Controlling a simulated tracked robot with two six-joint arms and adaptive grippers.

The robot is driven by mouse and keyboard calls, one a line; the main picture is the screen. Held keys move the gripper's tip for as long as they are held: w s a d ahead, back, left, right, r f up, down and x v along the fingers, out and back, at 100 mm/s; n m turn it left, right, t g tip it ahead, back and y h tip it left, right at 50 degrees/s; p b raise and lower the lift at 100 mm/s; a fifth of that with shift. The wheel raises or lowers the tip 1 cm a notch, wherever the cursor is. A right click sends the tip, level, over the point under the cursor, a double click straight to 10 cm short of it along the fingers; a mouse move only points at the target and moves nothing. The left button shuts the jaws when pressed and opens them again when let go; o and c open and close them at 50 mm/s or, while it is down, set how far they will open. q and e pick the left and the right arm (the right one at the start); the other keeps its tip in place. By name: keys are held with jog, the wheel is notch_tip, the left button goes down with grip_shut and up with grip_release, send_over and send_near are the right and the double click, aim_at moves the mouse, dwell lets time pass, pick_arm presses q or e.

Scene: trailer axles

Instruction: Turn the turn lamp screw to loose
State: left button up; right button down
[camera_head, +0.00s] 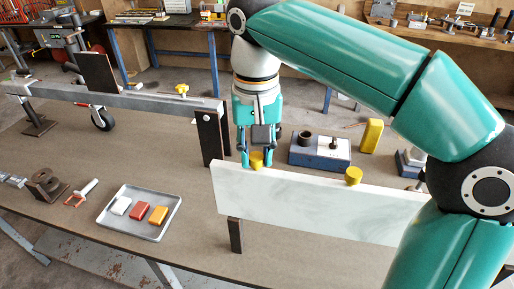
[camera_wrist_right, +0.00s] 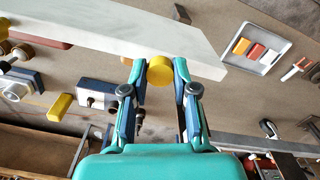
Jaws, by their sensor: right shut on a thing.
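A pale board (camera_head: 310,200) stands on edge on the workbench and carries two yellow screw knobs on its top edge. My right gripper (camera_head: 256,160) points down over the left knob (camera_head: 257,164), with its fingers on either side of it. In the right wrist view this yellow knob (camera_wrist_right: 160,69) sits between the two fingertips (camera_wrist_right: 160,75), and the gripper is shut on it. The other yellow knob (camera_head: 353,175) stands free further right on the board. No lamp label is readable, so I cannot tell which knob is the turn lamp screw. My left gripper is not in view.
A grey tray (camera_head: 116,223) holds white, red and yellow blocks at the front left. A blue-grey block with fittings (camera_head: 305,152) and a yellow block (camera_head: 371,136) stand behind the board. A grey beam (camera_head: 140,101) runs at the back left. The bench is clear front of centre.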

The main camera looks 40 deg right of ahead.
aim_at(256, 156)
jog(key=n+p, duration=0.1)
jog(key=n, duration=0.1)
jog(key=n+p, duration=0.1)
jog(key=n, duration=0.1)
jog(key=shift+r+n+p, duration=0.2)
jog(key=shift+n+p, duration=0.2)
jog(key=n+p, duration=0.2)
jog(key=n, duration=0.3)
jog(key=n+p, duration=0.2)
jog(key=n, duration=0.4)
jog(key=shift+w+n+p, duration=0.1)
jog(key=shift+n+p, duration=0.2)
jog(key=shift+p, duration=0.05)
jog(key=n+p, duration=0.1)
jog(key=n, duration=0.4)
jog(key=shift+d, duration=0.1)
jog(key=c, duration=0.9)
grip_release()
jog(key=shift+f, duration=0.15)
notch_tip(256, 156, up, 12)
